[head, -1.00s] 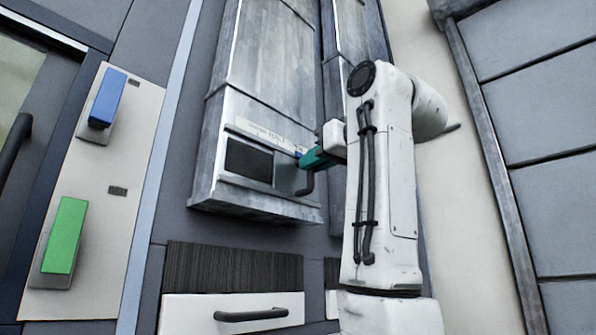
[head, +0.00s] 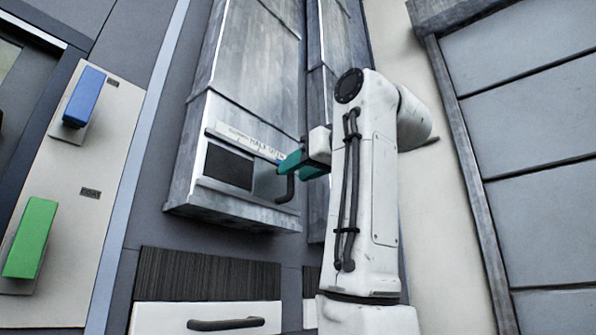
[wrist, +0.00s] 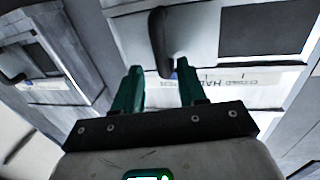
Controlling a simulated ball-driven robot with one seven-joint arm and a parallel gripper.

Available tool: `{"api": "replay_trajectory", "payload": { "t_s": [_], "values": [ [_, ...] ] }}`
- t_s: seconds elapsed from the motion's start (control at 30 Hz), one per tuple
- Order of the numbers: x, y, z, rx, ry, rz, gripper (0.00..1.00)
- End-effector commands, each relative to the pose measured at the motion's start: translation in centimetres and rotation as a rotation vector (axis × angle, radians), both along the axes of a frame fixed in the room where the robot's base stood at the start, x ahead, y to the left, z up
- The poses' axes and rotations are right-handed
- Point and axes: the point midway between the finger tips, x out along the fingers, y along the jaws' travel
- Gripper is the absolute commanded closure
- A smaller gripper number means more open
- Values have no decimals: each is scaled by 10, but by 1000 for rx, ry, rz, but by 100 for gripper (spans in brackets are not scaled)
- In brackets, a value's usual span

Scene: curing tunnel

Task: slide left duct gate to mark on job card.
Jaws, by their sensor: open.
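The left duct gate is a grey metal plate (head: 268,183) at the right of a dark window (head: 228,167) in the left duct (head: 250,85). A dark bent handle (head: 284,190) stands out from the plate; it also shows in the wrist view (wrist: 161,38). My gripper (head: 287,167), with teal fingers, is open at the handle. In the wrist view my fingertips (wrist: 159,70) lie on either side of the handle's lower end; contact cannot be told. A scale strip (head: 244,141) runs above the window, with "HALF" readable upside down in the wrist view (wrist: 235,88). No job card is recognisable.
A second duct (head: 340,70) stands close behind my arm. A drawer (head: 160,316) lies below the left duct. A pale panel (head: 62,215) at the left carries a blue block (head: 85,97) and a green block (head: 30,238).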

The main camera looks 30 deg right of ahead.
Motion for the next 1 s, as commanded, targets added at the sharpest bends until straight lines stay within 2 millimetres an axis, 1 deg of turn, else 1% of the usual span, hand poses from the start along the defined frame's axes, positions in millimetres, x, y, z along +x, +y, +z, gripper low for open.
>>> {"api": "replay_trajectory", "payload": {
  "t_s": [0.1,0.3,0.4,0.5,0.7,1.0],
  "values": [
    [-20,-3,-3,0,-6,-2,59],
    [-59,-8,-3,0,-6,-2,59],
    [-76,-10,-3,0,-6,-2,59],
    [-88,-12,-2,1,-5,-2,59],
    [-98,-13,0,0,-3,-1,59],
    [-99,-13,0,0,-2,-2,59]
  ]
}}
